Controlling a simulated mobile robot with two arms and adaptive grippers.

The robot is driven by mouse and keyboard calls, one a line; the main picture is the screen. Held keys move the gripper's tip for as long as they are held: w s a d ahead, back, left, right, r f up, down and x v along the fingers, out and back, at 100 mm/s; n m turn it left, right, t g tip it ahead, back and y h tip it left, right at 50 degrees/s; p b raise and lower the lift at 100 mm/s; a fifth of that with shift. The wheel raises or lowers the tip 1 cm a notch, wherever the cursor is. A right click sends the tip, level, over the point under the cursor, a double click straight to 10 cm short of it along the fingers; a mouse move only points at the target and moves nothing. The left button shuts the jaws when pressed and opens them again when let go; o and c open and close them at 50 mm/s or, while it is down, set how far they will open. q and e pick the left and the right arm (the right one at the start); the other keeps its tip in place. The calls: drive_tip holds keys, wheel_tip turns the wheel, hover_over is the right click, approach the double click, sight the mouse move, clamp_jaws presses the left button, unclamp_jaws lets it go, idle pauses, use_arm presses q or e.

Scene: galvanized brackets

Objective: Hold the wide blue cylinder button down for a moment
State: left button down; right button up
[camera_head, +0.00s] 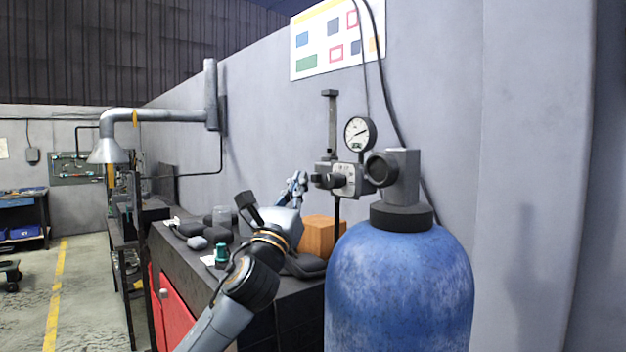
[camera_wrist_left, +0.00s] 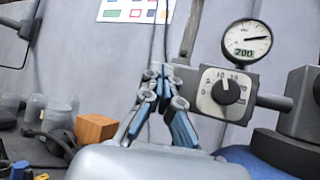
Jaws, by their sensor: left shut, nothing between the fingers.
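The wide blue cylinder (camera_head: 400,285) stands upright at the front right. A small part of its blue shoulder shows at the right in the left wrist view (camera_wrist_left: 238,155). A black collar (camera_head: 401,216) and a grey valve block (camera_head: 402,178) with a black round piece (camera_head: 381,169) sit on top. Left of the valve is a dial box (camera_wrist_left: 228,92) under a round gauge (camera_wrist_left: 247,42). I cannot tell for sure which part is the button. My left gripper (camera_head: 297,178) is shut and empty, left of the dial box; its fingertips (camera_wrist_left: 160,72) touch nothing I can make out.
A dark workbench (camera_head: 180,245) with a red door (camera_head: 176,318) stands left of the cylinder. It carries a wooden block (camera_head: 319,236), a small green item (camera_head: 221,254), jars and dark lumps. A wall with a poster (camera_head: 335,40) and hanging cables is behind. Open floor lies at left.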

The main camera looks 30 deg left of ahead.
use_arm(q)
drive_tip(key=shift+w, duration=0.15)
idle(0.5)
drive_tip(key=shift+w+d, duration=0.2)
drive_tip(key=shift+w, duration=0.05)
drive_tip(key=shift+w+d+p, duration=0.15)
drive_tip(key=shift+w+p, duration=0.25)
drive_tip(key=shift+w, duration=0.1)
idle(2.2)
drive_tip(key=shift+s, duration=0.1)
drive_tip(key=shift+s+a, duration=0.35)
drive_tip(key=shift+s, duration=0.45)
drive_tip(key=s, duration=0.1)
drive_tip(key=s+a, duration=0.1)
drive_tip(key=s, duration=0.1)
drive_tip(key=s+a, duration=0.1)
drive_tip(key=shift+s, duration=0.25)
idle(0.4)
